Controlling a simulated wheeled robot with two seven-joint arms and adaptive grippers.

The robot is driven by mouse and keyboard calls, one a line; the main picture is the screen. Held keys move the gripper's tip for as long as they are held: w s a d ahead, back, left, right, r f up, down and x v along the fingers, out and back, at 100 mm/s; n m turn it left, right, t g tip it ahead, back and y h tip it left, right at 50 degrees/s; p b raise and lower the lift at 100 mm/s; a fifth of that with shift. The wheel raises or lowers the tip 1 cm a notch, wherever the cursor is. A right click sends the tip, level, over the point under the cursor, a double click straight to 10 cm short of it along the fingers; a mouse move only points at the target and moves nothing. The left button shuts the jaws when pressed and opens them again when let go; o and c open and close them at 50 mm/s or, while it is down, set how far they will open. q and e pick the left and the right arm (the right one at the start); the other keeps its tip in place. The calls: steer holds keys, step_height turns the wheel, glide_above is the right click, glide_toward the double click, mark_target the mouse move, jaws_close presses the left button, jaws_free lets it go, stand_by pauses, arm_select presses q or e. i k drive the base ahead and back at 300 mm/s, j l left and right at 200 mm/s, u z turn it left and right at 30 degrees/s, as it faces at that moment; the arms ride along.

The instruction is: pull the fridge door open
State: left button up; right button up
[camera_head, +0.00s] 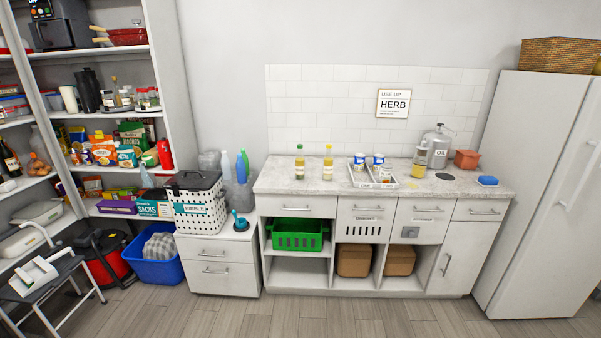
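The white fridge (525,150) stands at the right side, against the back wall. Its right part is cut off by the picture edge. The door front looks flat and shut, with no gap that I can see. A pale handle (580,178) shows on the front near the right picture edge. Neither of my grippers is in view, so nothing of mine is seen touching the fridge or its handle.
A counter (276,180) with bottles, a tray and a canister stands left of the fridge. A wicker basket (560,55) sits on top of the fridge. Shelves, a blue bin (155,270) and a step stool (55,295) are at left. Wooden floor (330,325) in front is clear.

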mark_target(556, 265)
steer(key=z, duration=1.75)
